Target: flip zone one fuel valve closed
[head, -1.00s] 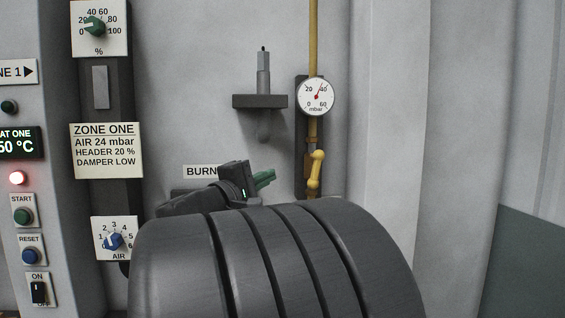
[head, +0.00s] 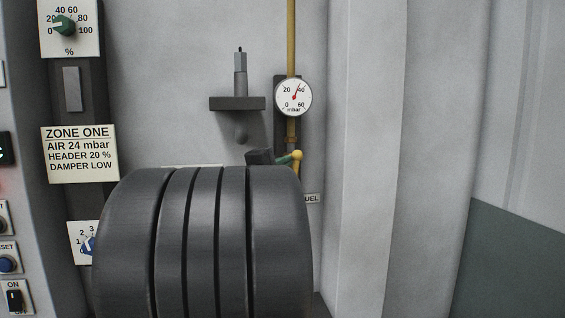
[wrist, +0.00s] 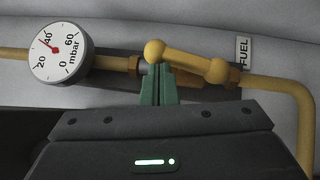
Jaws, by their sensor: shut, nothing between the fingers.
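The yellow fuel valve lever (head: 297,156) sits on the vertical gas pipe below the gauge. In the wrist view the lever (wrist: 190,60) lies roughly along the pipe, its round knob towards the gauge and its pivot end near the FUEL label (wrist: 244,51). My gripper (head: 288,159) is to the left of the lever, its green fingers pointing right. In the wrist view the fingers (wrist: 158,82) are together and empty, tips right at the knob; I cannot tell whether they touch it. My own arm hides the lower part of the valve in the head view.
The mbar gauge (head: 293,97) is just above the valve, its needle near 40. A grey bracket with a rod (head: 238,103) juts from the wall to the left. The ZONE ONE card (head: 80,154) and dials are further left.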

